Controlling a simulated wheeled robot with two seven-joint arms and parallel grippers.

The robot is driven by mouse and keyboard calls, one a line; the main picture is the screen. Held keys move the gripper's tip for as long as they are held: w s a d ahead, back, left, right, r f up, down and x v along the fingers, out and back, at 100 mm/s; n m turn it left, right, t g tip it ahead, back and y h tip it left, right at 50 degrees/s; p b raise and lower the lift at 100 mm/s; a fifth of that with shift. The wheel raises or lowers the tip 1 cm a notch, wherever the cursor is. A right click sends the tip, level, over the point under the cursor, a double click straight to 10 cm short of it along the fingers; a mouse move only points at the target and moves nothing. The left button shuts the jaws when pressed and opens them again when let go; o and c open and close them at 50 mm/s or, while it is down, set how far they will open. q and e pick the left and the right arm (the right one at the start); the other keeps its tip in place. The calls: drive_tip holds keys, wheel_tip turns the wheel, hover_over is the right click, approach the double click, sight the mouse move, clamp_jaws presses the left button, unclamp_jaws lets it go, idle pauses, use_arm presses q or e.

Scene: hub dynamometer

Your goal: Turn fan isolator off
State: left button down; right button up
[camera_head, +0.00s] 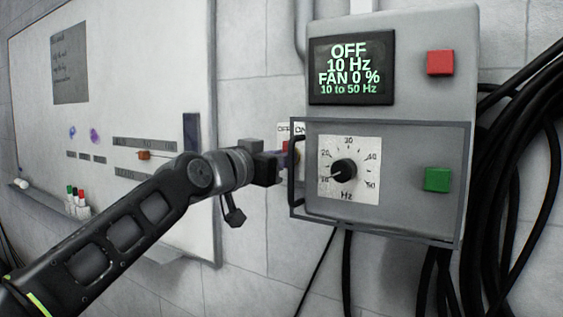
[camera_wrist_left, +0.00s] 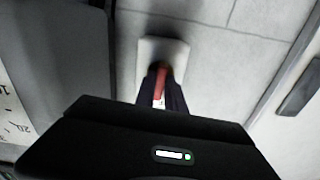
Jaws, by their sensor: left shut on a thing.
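The fan isolator is a small white plate (camera_head: 284,129) on the wall, left of the control box, with OFF and ON labels at its top. Its plate also shows in the left wrist view (camera_wrist_left: 176,48). A red lever (camera_wrist_left: 160,84) stands out from the plate. My left gripper (camera_head: 286,160) reaches in from the left and covers most of the isolator in the head view. In the left wrist view its two dark fingers are shut on the red lever, one on each side. The lever's exact position against the labels is hidden. My right gripper is not in view.
The grey control box (camera_head: 410,30) has a screen (camera_head: 351,68) reading OFF, 10 Hz, FAN 0 %, a black dial (camera_head: 343,172), red (camera_head: 440,62) and green (camera_head: 437,180) buttons. A dark frame (camera_head: 380,121) surrounds the dial. Black cables (camera_head: 500,200) hang right; a whiteboard (camera_head: 120,80) hangs left.

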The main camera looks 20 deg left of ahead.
use_arm(q)
drive_tip(key=n+p, duration=0.1)
drive_tip(key=n, duration=0.9)
drive_tip(key=shift+f, duration=0.1)
idle(0.3)
drive_tip(key=c, duration=1.4)
unclamp_jaws()
drive_tip(key=shift+s+a, duration=0.1)
drive_tip(key=s+a+b, duration=0.1)
drive_tip(key=s+b, duration=0.1)
drive_tip(key=s, duration=0.5)
drive_tip(key=shift+s, duration=0.3)
